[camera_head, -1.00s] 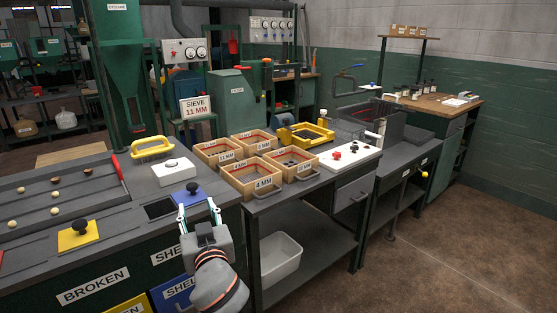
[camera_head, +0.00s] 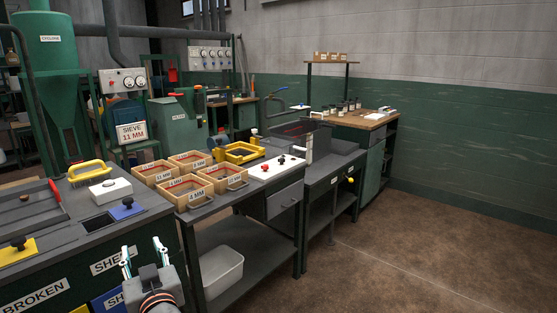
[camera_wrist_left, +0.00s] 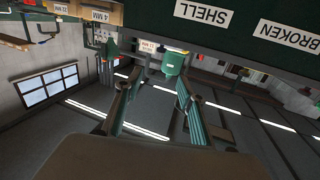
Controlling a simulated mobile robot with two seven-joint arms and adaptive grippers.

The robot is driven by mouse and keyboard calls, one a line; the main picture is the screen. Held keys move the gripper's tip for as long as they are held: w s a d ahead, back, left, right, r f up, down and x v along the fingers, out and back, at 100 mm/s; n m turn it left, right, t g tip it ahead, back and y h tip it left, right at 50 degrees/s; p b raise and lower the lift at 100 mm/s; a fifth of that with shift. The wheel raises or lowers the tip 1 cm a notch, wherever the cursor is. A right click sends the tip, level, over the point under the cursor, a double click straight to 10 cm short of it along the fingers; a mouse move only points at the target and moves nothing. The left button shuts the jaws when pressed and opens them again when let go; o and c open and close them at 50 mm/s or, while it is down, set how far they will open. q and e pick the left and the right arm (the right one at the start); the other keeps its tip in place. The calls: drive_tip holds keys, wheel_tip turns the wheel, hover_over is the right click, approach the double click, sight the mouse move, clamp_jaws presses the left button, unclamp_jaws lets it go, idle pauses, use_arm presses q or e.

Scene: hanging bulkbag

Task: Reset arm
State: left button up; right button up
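My left gripper (camera_head: 143,257) is at the bottom of the head view, in front of the bench edge beside the blue block with a black knob (camera_head: 127,207). Its two fingers are spread apart with nothing between them. In the left wrist view the open fingers (camera_wrist_left: 155,92) frame empty space, and the room appears upside down. The bench front with the SHELL label (camera_wrist_left: 202,13) crosses the top of that view. My right gripper is in neither view.
Wooden sieve boxes (camera_head: 187,190) stand on the middle bench. A white bin (camera_head: 221,268) sits on its lower shelf. A yellow-handled brush (camera_head: 88,171) and a white box (camera_head: 110,189) lie on the left bench. The floor at the right (camera_head: 430,250) is clear.

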use_arm(q)
drive_tip(key=s+d+f+m+g+h+p, duration=0.1)
drive_tip(key=s+d+f+m+h+p, duration=0.25)
drive_tip(key=f, duration=0.55)
drive_tip(key=s+d+f+m+h+p, duration=0.1)
drive_tip(key=s+d+f+m+h, duration=0.25)
drive_tip(key=s+f, duration=0.35)
drive_tip(key=s+d+f+m+g+h+p, duration=0.1)
drive_tip(key=s+d+f+m+h+p, duration=0.1)
drive_tip(key=s+f, duration=0.4)
drive_tip(key=s+d+f+m+g+h+p, duration=0.1)
drive_tip(key=s+f, duration=0.5)
drive_tip(key=s, duration=0.9)
drive_tip(key=m+g+h+p, duration=0.1)
drive_tip(key=h, duration=0.1)
drive_tip(key=shift+d+f+h, duration=0.3)
drive_tip(key=shift+d+f, duration=0.05)
drive_tip(key=shift+d, duration=0.05)
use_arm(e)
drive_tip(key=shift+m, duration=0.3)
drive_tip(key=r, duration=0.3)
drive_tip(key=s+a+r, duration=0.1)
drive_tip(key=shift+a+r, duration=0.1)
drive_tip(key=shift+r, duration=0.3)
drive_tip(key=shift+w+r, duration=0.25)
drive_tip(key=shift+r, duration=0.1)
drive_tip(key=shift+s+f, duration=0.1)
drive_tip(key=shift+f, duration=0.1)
